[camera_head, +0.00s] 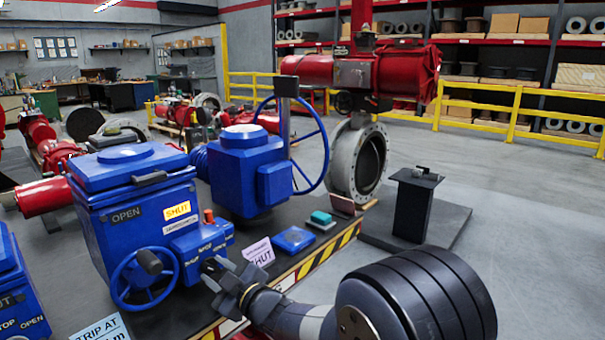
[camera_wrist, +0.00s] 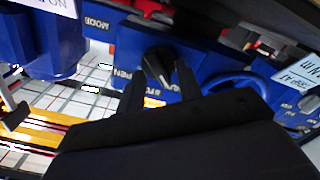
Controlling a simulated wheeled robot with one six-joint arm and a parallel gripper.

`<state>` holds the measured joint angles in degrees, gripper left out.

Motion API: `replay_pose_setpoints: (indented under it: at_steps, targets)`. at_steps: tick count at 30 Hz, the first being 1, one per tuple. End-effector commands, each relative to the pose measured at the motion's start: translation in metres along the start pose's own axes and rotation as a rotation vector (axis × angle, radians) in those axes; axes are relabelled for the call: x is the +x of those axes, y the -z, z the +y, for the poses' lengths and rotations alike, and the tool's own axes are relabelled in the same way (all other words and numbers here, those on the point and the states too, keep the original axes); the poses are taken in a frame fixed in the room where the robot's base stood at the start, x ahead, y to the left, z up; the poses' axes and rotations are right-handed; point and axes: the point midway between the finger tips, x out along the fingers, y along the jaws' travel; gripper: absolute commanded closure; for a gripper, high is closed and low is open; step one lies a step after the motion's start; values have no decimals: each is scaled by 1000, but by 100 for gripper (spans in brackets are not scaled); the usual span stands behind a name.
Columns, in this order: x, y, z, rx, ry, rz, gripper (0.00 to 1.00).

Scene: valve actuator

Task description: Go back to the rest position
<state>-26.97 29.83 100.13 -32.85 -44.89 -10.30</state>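My gripper (camera_head: 222,272) is at the front of the blue valve actuator (camera_head: 130,215), close to its small control box (camera_head: 205,240). In the wrist view my gripper (camera_wrist: 161,73) has its two dark fingers spread apart. A black selector knob (camera_wrist: 158,58) with a pale mark on the panel below it appears between the fingertips. No gap or contact between knob and fingers can be made out for certain. The actuator's blue handwheel (camera_head: 145,278) is left of my gripper in the head view.
A second blue actuator (camera_head: 245,165) with a large handwheel stands behind.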

Motion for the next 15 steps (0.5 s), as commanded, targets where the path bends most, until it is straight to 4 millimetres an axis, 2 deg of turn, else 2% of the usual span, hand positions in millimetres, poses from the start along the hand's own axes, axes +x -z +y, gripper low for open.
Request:
replay_pose_setpoints:
  at_steps: [15]
  targets:
    - [0,3,4,276,1,-3,66]
